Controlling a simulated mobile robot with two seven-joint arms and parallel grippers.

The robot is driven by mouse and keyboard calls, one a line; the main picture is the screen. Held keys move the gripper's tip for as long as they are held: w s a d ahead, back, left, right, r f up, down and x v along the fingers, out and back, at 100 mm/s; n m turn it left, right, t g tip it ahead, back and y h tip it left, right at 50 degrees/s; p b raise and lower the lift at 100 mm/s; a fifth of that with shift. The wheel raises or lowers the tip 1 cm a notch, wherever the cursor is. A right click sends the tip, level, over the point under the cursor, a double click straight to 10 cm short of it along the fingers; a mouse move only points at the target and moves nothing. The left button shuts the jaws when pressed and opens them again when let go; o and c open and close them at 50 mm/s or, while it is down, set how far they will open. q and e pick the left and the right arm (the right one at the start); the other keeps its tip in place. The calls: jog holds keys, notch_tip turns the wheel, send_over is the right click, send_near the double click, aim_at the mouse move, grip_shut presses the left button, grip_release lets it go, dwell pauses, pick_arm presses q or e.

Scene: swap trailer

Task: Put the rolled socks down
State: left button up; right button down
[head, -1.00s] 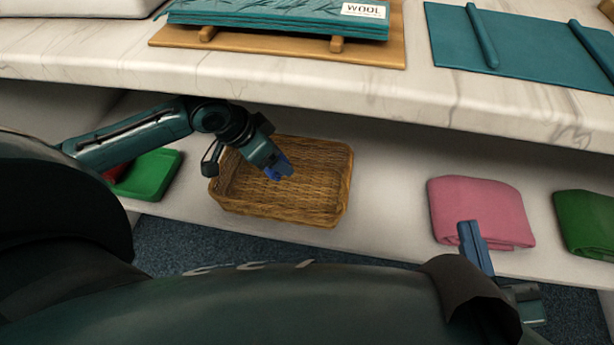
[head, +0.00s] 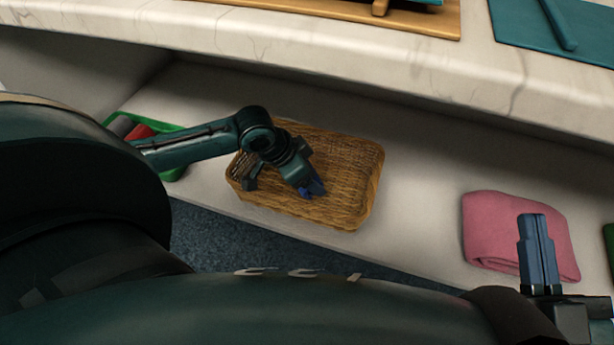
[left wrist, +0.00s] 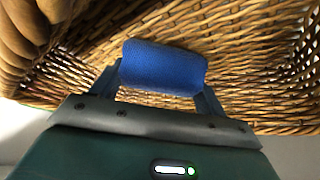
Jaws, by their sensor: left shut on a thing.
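The rolled socks (left wrist: 163,67) are a blue roll held between the two fingers of my left gripper (left wrist: 162,80) in the left wrist view. In the head view my left gripper (head: 314,188) is over the wicker basket (head: 362,165), and only a little blue shows at its tip. The basket's woven wall (left wrist: 240,35) fills the back of the left wrist view. I cannot tell whether the socks touch the basket floor. My right gripper (head: 538,250) is in front of the pink folded cloth, its two fingers close together with no thing seen between them.
The basket stands on a pale lower shelf under a marble counter edge (head: 400,75). A green tray (head: 172,172) with a red item is at left. A pink folded cloth (head: 490,225) lies at right. Bare shelf (head: 420,190) separates basket and cloth.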

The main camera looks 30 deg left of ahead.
pick_arm(q)
jog(key=o, duration=1)
jog(key=shift+o, duration=0.2)
